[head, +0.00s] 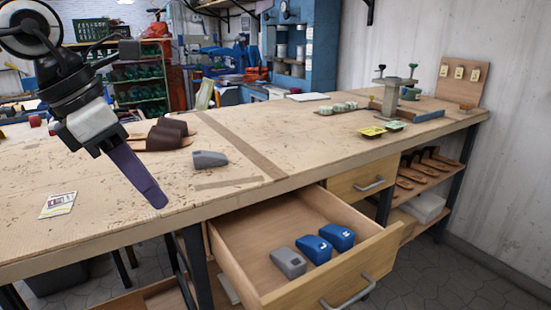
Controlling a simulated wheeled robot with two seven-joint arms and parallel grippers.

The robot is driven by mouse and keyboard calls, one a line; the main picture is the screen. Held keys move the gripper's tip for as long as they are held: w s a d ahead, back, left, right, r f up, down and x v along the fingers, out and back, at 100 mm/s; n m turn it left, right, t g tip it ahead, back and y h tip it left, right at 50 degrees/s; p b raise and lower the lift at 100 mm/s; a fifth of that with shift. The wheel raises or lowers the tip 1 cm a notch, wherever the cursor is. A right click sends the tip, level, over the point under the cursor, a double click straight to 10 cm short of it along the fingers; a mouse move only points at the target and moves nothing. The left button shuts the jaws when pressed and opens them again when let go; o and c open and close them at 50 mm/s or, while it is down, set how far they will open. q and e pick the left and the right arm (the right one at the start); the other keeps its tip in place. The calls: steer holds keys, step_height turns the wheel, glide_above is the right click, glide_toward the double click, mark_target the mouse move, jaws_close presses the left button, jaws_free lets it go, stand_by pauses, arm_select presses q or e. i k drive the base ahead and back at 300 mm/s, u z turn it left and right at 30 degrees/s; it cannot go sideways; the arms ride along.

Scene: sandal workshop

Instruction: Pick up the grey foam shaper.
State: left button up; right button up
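One grey foam shaper (209,160) lies on the workbench top (300,158), right of a pair of brown sandals. A second grey shaper (288,263) lies in the open drawer (232,262), beside two blue shapers (315,249) with pale marks on top. My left gripper (155,203) hangs over the bench at the left, pointing down and right. A long purple piece extends from its white and black body, ending left of and nearer than the bench shaper, apart from it. I cannot tell whether its fingers are open or shut. My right gripper is not in view.
Brown sandals (165,138) lie behind the bench shaper. A printed card (58,204) lies at the front left. A metal press (391,98) and small yellow and green trays (372,131) stand at the far right. The open drawer juts out below the bench edge.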

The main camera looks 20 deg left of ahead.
mark_target(202, 160)
steer(key=z, duration=2.5)
steer(key=k, duration=1.35)
steer(key=u, duration=1.95)
steer(key=i, duration=1)
